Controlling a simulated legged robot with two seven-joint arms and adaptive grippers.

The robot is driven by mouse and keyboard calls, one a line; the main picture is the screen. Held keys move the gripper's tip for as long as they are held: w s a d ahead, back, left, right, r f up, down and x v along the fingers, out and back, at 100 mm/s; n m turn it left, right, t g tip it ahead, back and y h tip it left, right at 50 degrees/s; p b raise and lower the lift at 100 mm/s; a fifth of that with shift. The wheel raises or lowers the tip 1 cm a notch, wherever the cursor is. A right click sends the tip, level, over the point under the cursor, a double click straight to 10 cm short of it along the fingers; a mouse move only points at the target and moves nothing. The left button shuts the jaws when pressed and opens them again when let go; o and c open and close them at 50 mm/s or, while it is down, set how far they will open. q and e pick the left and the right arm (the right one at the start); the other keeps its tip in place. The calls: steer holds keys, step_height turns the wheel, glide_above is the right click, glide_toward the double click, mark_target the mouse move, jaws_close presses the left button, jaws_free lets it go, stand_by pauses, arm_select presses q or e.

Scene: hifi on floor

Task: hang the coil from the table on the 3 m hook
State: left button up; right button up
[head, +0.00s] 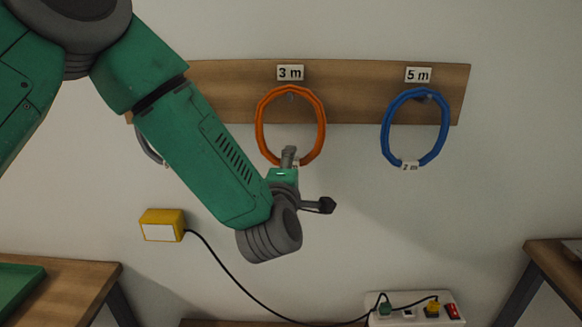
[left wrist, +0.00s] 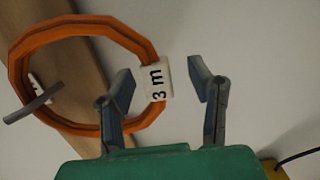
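The orange coil (head: 261,124) hangs on the wooden board below the 3 m sign (head: 290,73), with the 3 m hook (head: 291,96) inside its upper part. In the left wrist view the coil (left wrist: 27,52) is a ring around the grey hook (left wrist: 33,104), and its white tag (left wrist: 155,82) reads 3 m. My left gripper (head: 289,157) is at the coil's lower edge. In the left wrist view its fingers (left wrist: 163,88) are apart, with the tag between them and gaps on both sides. My right gripper is out of view.
A blue coil (head: 384,125) hangs under the 5 m sign (head: 418,75); its tag seems to read 2 m. A grey coil (head: 149,147) is mostly hidden behind my arm. Below are a yellow box (head: 163,225), a cable, a power strip (head: 415,310) and table edges.

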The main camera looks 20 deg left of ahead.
arm_select(q)
steer(key=shift+s, duration=0.1)
steer(key=s+d, duration=0.2)
steer(key=s, duration=0.9)
step_height(320, 180, down, 7)
steer(key=b, duration=0.6)
steer(key=shift+s, duration=0.25)
stand_by(0.5)
steer(key=shift+s, duration=0.1)
